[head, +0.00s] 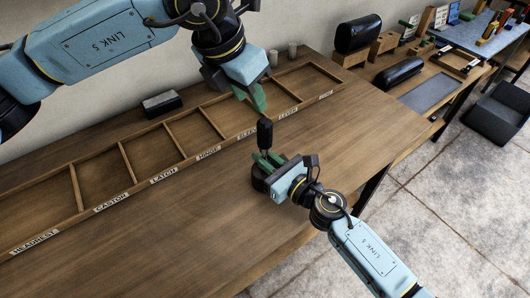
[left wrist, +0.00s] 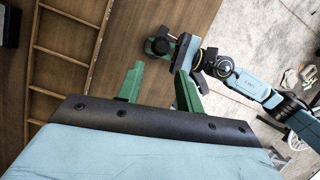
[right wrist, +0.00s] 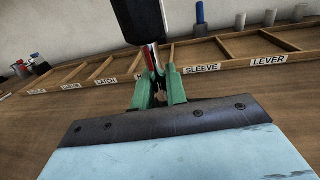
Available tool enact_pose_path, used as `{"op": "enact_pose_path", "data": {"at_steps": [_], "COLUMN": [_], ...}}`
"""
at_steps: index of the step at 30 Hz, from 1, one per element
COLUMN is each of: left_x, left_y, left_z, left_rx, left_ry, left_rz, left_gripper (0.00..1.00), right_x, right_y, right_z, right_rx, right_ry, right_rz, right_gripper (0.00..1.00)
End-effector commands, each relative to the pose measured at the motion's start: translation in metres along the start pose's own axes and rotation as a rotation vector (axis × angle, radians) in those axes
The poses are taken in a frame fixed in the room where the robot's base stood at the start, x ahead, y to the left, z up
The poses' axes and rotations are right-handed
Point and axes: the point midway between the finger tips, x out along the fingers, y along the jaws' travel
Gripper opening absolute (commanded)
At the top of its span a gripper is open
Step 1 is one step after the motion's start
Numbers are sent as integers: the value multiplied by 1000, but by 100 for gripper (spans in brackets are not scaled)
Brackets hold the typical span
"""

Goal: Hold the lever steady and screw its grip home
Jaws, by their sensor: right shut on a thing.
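The lever stands upright on the table, with its black grip (head: 265,132) on top of a metal rod (right wrist: 153,60). My right gripper (head: 268,158) is shut on the lever's rod below the grip, its green fingers (right wrist: 158,90) on either side of the rod. My left gripper (head: 258,98) is above and slightly left of the grip, pointing down. In the left wrist view its fingers (left wrist: 160,78) are apart with nothing between them, and the grip (left wrist: 160,45) shows beyond them. I cannot tell how far the grip sits on the rod.
A labelled wooden compartment tray (head: 130,180) runs along the table behind the lever. A dark base (head: 260,178) is at the lever's foot. The table front (head: 200,235) is clear.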

Motion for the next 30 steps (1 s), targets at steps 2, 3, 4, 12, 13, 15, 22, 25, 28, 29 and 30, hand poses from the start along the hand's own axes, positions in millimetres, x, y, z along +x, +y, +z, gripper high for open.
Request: {"op": "enact_pose_path", "data": {"at_steps": [2, 3, 4, 12, 13, 15, 22, 25, 28, 29, 30], "left_x": [0, 0, 0, 14, 16, 18, 20, 23, 32, 36, 43], "left_y": [0, 0, 0, -4, -4, -4, -3, -2, -2, -2, -2], "left_z": [0, 0, 1, 16, 19, 24, 35, 35, 32, 30, 28], "left_rx": [0, -2, -5, -193, -225, -300, -479, -509, -517, -517, -516], "left_ry": [0, 1, 5, 156, 178, 227, 322, 336, 340, 341, 342], "left_rz": [0, 0, 0, 17, 24, 43, 101, 112, 112, 112, 112], "left_gripper": [39, 44, 48, 52, 52, 52, 52, 52, 52, 52, 52], "right_x": [0, 0, 0, 0, 0, 0, 0, 0, 0, 0, 0], "right_y": [0, 0, 0, 0, 0, 0, 0, 0, 0, 0, 0], "right_z": [0, 0, 0, 0, 0, 0, -1, -1, -1, -1, -1], "right_rx": [0, 0, 0, 0, 0, 0, 0, 0, 0, 0, 0], "right_ry": [1, 1, 1, 1, 1, 1, 1, 1, 1, 1, 1], "right_rz": [0, 0, 0, 0, 0, 0, -1, -1, -1, -1, -1], "right_gripper": [0, 0, 0, 0, 0, 0, 0, 0, 0, 0, 0]}}
